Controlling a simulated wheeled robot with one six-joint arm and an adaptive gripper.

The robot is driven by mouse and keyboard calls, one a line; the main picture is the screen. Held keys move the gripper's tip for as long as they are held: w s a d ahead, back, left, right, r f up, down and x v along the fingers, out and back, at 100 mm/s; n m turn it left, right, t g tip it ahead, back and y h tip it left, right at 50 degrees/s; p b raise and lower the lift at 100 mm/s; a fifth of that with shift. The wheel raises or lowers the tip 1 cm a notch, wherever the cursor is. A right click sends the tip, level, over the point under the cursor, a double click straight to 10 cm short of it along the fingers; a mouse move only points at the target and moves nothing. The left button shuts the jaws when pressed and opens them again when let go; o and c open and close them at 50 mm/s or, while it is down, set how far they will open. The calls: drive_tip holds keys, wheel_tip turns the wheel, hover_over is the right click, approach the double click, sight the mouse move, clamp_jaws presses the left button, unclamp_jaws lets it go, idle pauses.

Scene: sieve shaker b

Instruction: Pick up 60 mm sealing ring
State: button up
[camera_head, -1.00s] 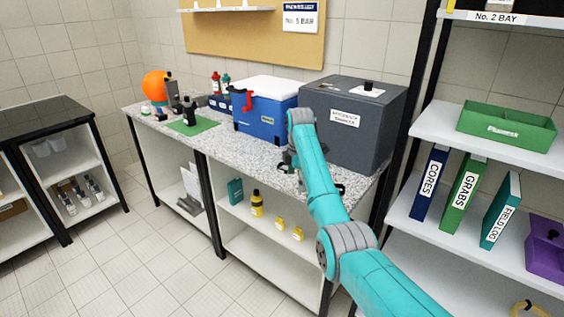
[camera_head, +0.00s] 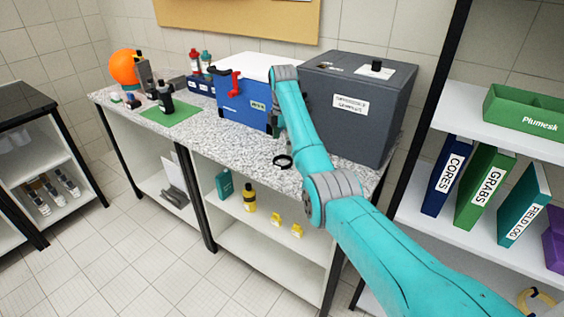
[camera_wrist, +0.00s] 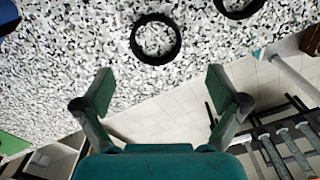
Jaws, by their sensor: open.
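A black ring (camera_wrist: 155,60) lies flat on the speckled worktop, ahead of my gripper (camera_wrist: 162,90) in the wrist view. It also shows in the head view, left of my arm, as a black ring (camera_head: 283,168) near the worktop's front edge. A second black ring (camera_wrist: 240,15) lies to its right in the wrist view, cut by the top edge. I cannot tell which ring is the 60 mm sealing ring. My gripper is open and empty, its fingers wide apart and clear of both rings. In the head view my arm hides the gripper.
The speckled worktop (camera_head: 235,150) ends in a front edge with shelves below. A blue box (camera_head: 242,110) with a white lid and a dark grey case (camera_head: 350,110) stand behind. A green mat (camera_head: 175,116) with dark items lies at left. A folder shelf (camera_head: 478,240) stands at right.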

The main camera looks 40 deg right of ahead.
sight(280, 158)
drive_tip(key=shift+w+a+f, duration=0.1)
drive_tip(key=shift+f, duration=1)
drive_tip(key=shift+w+a+f, duration=0.1)
drive_tip(key=shift+w+f, duration=0.05)
drive_tip(key=shift+f, duration=1)
drive_tip(key=shift+w+a+f, duration=0.1)
drive_tip(key=shift+f, duration=1)
drive_tip(key=c, duration=0.9)
